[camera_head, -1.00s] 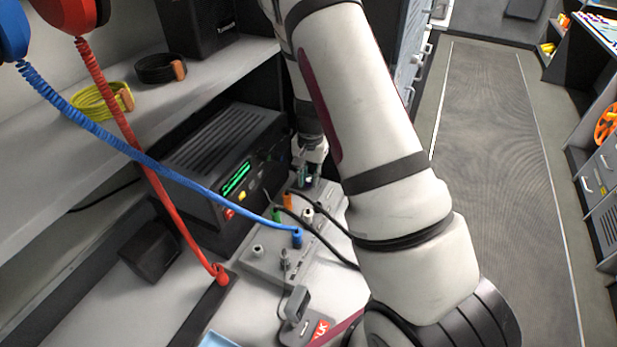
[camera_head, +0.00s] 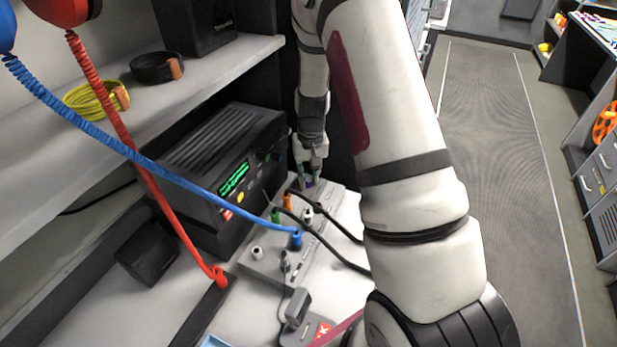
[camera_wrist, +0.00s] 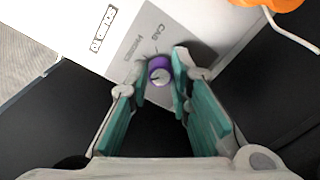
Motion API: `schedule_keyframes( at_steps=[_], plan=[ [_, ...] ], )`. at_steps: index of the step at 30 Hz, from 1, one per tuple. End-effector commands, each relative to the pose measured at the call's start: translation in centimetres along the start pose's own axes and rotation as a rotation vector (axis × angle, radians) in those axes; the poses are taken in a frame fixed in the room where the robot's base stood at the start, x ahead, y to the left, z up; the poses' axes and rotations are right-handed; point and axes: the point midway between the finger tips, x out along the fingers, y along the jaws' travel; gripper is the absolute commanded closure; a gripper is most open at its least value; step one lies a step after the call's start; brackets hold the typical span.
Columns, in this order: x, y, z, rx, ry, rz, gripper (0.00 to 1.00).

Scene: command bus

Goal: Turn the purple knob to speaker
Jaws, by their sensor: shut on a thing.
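The purple knob (camera_wrist: 160,70) sits on a grey panel face between my fingertips in the wrist view. Labels are printed on the panel beside it; one reads CAB, and another is too small to read surely. My gripper (camera_wrist: 157,78) has teal-lined fingers on either side of the knob and is shut on it. In the head view my gripper (camera_head: 311,174) points down at the far end of the grey control box (camera_head: 262,266). A bit of purple shows at its tips there. The knob's pointer setting cannot be told.
Red (camera_head: 150,185) and blue coiled cords cross in front. A shelf (camera_head: 60,170) overhangs at left.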

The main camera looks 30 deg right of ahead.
Motion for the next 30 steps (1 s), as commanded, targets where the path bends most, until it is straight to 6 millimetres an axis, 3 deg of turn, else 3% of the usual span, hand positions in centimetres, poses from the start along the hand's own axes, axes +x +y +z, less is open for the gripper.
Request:
schedule_keyframes(
  at_steps=[11, 12, 15, 25, 30],
  plan=[
    [0.0, 0.0, 0.1, -0.007, -0.002, 0.0, 1.0],
    [0.0, 0.0, 0.1, -0.007, -0.002, 0.0, 0.79],
    [0.0, 0.0, 0.1, -0.006, -0.002, 0.0, 0.61],
    [-0.2, 0.0, 0.0, -0.006, 0.0, 0.0, 0.61],
    [-2.1, -0.1, -0.1, -0.006, 0.003, -0.001, 0.61]
  ],
)
